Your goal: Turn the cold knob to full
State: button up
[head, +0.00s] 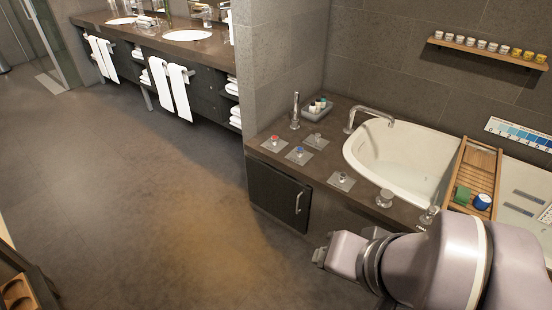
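A knob with a blue top (299,150) sits on a square metal plate on the brown stone deck around the bathtub; I take it as the cold knob. A similar knob with a red top (274,141) is on its own plate to the left and a little behind. My gripper (321,252) is at the lower middle, in front of and below the deck edge. It is well apart from both knobs. Its fingers are small and dark in this view, so I cannot tell whether they are open. How far the blue knob is turned is too small to tell.
Two more plates with fittings (341,181) (316,138), a hand shower (295,111), a tray of small bottles (317,108) and a tub spout (368,117) stand on the deck. A dark cabinet (277,195) is below. The floor (150,200) to the left is clear.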

aim_at(299, 151)
jog(key=i+j+z, duration=0.15)
jog(key=i, duration=0.4)
jog(key=i+z, duration=0.15)
jog(key=i, duration=0.35)
jog(key=i+j+z, duration=0.2)
jog(key=i, duration=0.3)
jog(key=i+j+z, duration=0.15)
jog(key=i+j, duration=0.2)
jog(key=i, duration=0.15)
